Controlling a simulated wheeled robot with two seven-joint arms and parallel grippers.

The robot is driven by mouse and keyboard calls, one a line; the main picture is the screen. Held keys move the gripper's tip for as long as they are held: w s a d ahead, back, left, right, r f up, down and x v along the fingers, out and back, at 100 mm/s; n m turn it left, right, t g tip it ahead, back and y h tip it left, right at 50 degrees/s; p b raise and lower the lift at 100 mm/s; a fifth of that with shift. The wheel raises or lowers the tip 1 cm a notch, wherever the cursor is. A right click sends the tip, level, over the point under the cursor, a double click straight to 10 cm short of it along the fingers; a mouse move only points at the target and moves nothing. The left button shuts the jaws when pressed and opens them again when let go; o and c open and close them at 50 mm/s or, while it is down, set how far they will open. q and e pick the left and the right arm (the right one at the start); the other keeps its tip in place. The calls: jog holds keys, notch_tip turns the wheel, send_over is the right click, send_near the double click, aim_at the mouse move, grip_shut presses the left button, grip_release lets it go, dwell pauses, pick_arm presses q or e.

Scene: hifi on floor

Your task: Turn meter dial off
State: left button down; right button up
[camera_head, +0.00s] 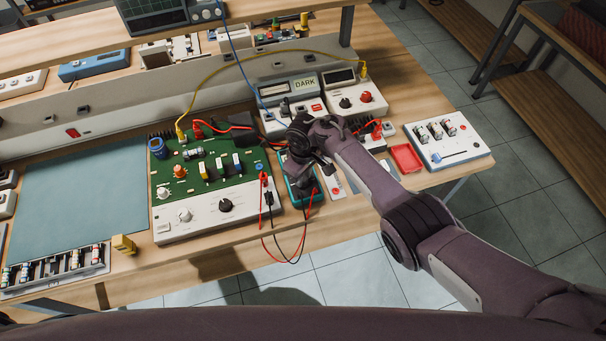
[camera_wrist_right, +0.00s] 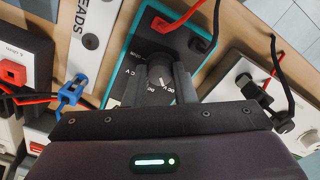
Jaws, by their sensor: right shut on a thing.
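The meter is a teal-edged handheld unit (camera_head: 306,196) on the bench, right of the green circuit board, mostly hidden under my right gripper (camera_head: 301,168) in the head view. In the right wrist view the meter (camera_wrist_right: 146,24) shows its dark face with white lettering and red and black leads plugged in. Its round dark dial (camera_wrist_right: 161,75) sits between the two fingers of my right gripper (camera_wrist_right: 161,88), which are shut on it. A white mark shows on the dial; which setting it points at I cannot tell. My left gripper is not in view.
The green board unit (camera_head: 200,205) stands left of the meter, with red and black leads hanging over the bench front. A red tray (camera_head: 406,158) and a white component box (camera_head: 448,140) lie to the right. A blue clip (camera_wrist_right: 71,95) is close to my right gripper.

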jog(key=n, duration=0.4)
jog(key=shift+d+f+n+b, duration=0.1)
jog(key=shift+f+n+b, duration=0.05)
jog(key=shift+n+b, duration=0.15)
jog(key=n+b, duration=0.1)
jog(key=n, duration=0.3)
jog(key=shift+s, duration=0.1)
jog(key=shift+n, duration=0.3)
jog(key=o, duration=1)
notch_tip(320, 180, up, 8)
jog(key=shift+f+p, duration=0.1)
jog(key=shift+p, duration=0.75)
